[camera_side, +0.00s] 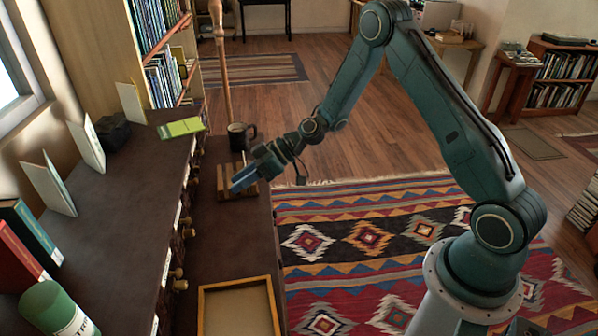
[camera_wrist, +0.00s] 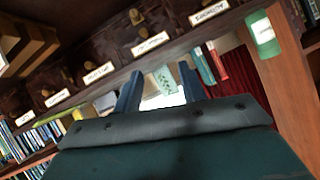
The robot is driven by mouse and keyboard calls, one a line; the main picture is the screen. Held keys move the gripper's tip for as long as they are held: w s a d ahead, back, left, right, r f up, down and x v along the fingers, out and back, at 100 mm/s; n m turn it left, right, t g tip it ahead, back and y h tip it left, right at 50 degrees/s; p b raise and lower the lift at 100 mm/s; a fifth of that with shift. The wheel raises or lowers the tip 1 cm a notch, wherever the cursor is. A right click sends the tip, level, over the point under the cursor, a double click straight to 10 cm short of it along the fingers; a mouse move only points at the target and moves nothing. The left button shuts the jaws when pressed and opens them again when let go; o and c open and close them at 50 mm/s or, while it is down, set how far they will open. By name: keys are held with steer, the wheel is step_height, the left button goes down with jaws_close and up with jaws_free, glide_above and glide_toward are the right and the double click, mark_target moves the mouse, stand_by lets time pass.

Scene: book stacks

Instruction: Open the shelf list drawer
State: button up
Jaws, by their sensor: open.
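A row of drawers with brass knobs (camera_side: 178,272) and white label cards runs along the front of the dark cabinet (camera_side: 125,225) in the side view. The wrist view shows dark drawer fronts, brass knobs (camera_wrist: 137,16) and labels (camera_wrist: 150,43) at a slant. The lettering is too small or turned to read, so I cannot tell which is the shelf list drawer. No drawer visibly stands out. My gripper (camera_side: 240,183) is open and empty, to the right of the drawer fronts. Its two blue fingers (camera_wrist: 160,76) point toward the cabinet in the wrist view, apart from any knob.
A lower dark ledge in front of the drawers holds a dark mug (camera_side: 238,137), a slatted wooden rack (camera_side: 222,190) close to my gripper, and a wood-rimmed tray (camera_side: 203,318).

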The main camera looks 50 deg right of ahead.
steer(key=shift+m+t+y, duration=0.3)
steer(key=shift+m+t, duration=0.2)
steer(key=shift+t, duration=0.3)
steer(key=f, duration=0.2)
steer(key=w+f, duration=0.1)
steer(key=d+f, duration=0.1)
steer(key=f, duration=0.1)
steer(key=shift+w+d+f, duration=0.1)
steer(key=shift+w+f, duration=0.15)
steer(key=shift+f, duration=0.05)
steer(key=shift+x, duration=6.9)
jaws_close()
